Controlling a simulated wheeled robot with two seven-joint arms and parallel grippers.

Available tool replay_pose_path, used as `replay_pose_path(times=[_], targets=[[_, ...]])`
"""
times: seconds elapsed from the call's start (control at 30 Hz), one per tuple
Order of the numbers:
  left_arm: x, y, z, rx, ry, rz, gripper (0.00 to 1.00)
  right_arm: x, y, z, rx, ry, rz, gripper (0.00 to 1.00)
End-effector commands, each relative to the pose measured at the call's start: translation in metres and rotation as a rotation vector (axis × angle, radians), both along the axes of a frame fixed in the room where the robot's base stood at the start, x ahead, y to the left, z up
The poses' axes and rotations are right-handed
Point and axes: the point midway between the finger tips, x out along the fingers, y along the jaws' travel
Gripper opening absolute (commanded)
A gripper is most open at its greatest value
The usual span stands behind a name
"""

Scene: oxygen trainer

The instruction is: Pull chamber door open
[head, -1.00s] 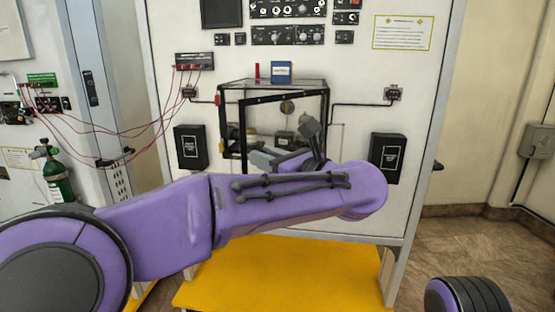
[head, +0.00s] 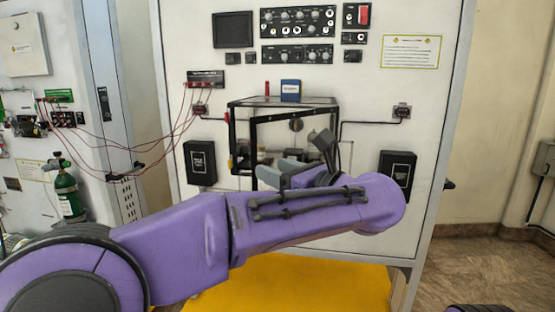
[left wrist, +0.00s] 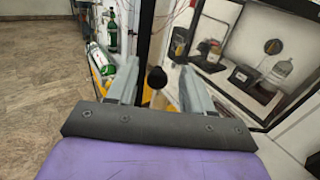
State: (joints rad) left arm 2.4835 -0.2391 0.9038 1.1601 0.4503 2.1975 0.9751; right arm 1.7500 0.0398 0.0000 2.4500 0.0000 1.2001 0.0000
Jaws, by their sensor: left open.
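The chamber (head: 240,150) is a clear box with a black frame on the front of a white panel. Its black-edged door frame (head: 253,140) faces me; I cannot tell whether the door is fully shut. My left gripper (head: 300,155) is in front of the lower part of the chamber and hides some of it. In the left wrist view, the fingers of my left gripper (left wrist: 158,68) are open, with a dark round knob (left wrist: 157,77) showing between them. I cannot tell whether they touch it. The chamber's black frame (left wrist: 228,98) is to their right. My right gripper is not in view.
A blue box (head: 290,90) and a red item stand on the chamber top. Black boxes (head: 200,163) and (head: 398,174) flank it on the panel. Red wires hang at left near a green cylinder (head: 68,190). A yellow surface (head: 300,285) lies below my arm.

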Motion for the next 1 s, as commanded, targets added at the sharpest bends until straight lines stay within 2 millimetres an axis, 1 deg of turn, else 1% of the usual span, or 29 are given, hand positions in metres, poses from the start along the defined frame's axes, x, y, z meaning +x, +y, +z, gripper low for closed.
replay_pose_path(times=[0.03,0.1,0.37,0.4,0.5,0.6,0.7,0.83,1.0], targets=[[-0.001,0.000,0.005,-0.003,-0.005,0.001,0.51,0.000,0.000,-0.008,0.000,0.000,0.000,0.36],[-0.001,0.000,0.021,-0.005,-0.007,0.002,0.51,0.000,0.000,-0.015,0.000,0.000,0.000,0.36],[-0.054,-0.003,0.082,-0.003,-0.007,0.000,0.51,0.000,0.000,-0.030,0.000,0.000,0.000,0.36],[-0.066,-0.004,0.084,0.000,-0.007,-0.001,0.51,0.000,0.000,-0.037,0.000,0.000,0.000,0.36],[-0.092,-0.005,0.096,0.000,-0.006,0.000,0.51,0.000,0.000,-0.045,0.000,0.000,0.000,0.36],[-0.114,-0.006,0.107,-0.001,-0.005,0.000,0.51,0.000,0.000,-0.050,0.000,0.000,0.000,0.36],[-0.129,-0.007,0.114,-0.001,-0.004,0.000,0.51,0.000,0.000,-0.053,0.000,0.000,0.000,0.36],[-0.139,-0.007,0.119,0.001,-0.001,0.000,0.51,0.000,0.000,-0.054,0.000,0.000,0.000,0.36],[-0.140,-0.007,0.121,0.000,0.000,0.000,0.51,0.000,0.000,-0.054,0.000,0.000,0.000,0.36]])
